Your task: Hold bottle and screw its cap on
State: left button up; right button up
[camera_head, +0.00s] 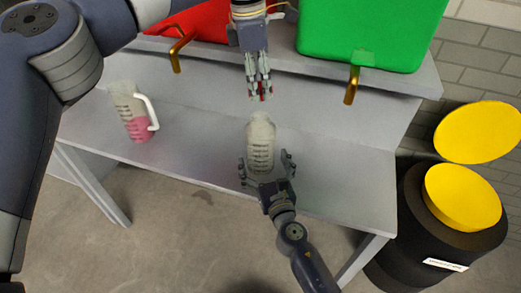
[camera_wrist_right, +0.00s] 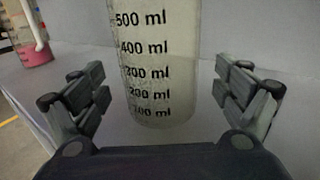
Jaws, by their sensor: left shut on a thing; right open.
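The bottle (camera_head: 261,145) is pale and translucent. It stands upright on the grey bench, and its volume marks show in the right wrist view (camera_wrist_right: 155,60). My right gripper (camera_head: 267,168) is open, with its fingers on either side of the bottle and visible gaps to it in the right wrist view (camera_wrist_right: 165,98). My left gripper (camera_head: 260,94) points down above the bottle's mouth, apart from it. It is shut on a small reddish thing, seemingly the cap, mostly hidden by the fingers.
A jug (camera_head: 131,112) with a white handle and pink liquid stands left on the bench (camera_head: 335,165). Red (camera_head: 205,22) and green (camera_head: 362,35) bins sit on the raised back shelf, with brass-coloured taps in front. A black barrel (camera_head: 425,225) with yellow lids stands right.

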jog(key=shift+x, duration=1.25)
jog(key=shift+c, duration=0.2)
jog(key=c, duration=1.6)
pick_arm(q)
send_over(260, 116)
jog(key=shift+s+a+f, duration=0.1)
jog(key=shift+f, duration=2.35)
pick_arm(e)
jog(key=shift+o, duration=0.2)
pick_arm(q)
jog(key=shift+f, duration=0.9)
jog(key=shift+f, duration=0.55)
